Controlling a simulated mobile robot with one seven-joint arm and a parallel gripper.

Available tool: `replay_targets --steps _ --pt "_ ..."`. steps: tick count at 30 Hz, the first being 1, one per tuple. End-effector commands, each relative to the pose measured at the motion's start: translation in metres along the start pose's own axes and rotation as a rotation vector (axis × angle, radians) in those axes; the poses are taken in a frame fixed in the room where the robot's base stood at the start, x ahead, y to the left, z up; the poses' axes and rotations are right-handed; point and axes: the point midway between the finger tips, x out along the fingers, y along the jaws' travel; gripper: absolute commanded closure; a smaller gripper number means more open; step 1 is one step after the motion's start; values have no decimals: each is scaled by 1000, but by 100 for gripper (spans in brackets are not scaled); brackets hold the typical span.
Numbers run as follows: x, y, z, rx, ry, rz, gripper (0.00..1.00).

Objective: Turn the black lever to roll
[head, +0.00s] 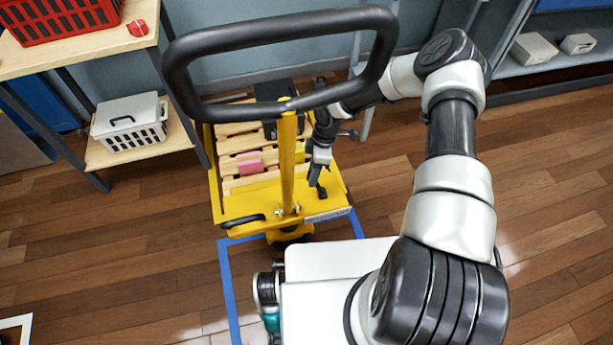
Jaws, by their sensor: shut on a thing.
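A yellow cart (230,205) with a tall black loop handle (276,28) stands on the wood floor. A small black lever (321,193) sits at the right of the cart's front plate, beside a label. My gripper (317,182) reaches down to it from above and is shut on it; the fingers partly hide the lever. Its exact angle and any roll marking are too small to tell. Another black lever-like bar (242,221) lies flat at the left of the front plate.
The cart's yellow post (287,160) stands just left of my gripper. Wooden slats and a pink block (249,162) lie on the cart. A shelf with a white basket (130,122) and red crate (65,18) stands left. Blue tape (228,285) marks the floor.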

Motion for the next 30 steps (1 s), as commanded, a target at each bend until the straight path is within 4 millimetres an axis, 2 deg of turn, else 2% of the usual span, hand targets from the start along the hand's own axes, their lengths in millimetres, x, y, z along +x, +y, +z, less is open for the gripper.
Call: replay_targets --steps 3,7,18,19,21,22,30 --pt "-4 6 20 2 66 -11 100" --pt "-10 10 40 -4 58 -12 100" --pt "-14 12 47 -6 55 -11 100" --pt "-14 12 47 -6 55 -11 66" --pt "-14 12 47 -5 55 -11 54" --pt "-14 12 47 -5 56 -11 51" --pt "-14 11 45 -6 59 -13 51"
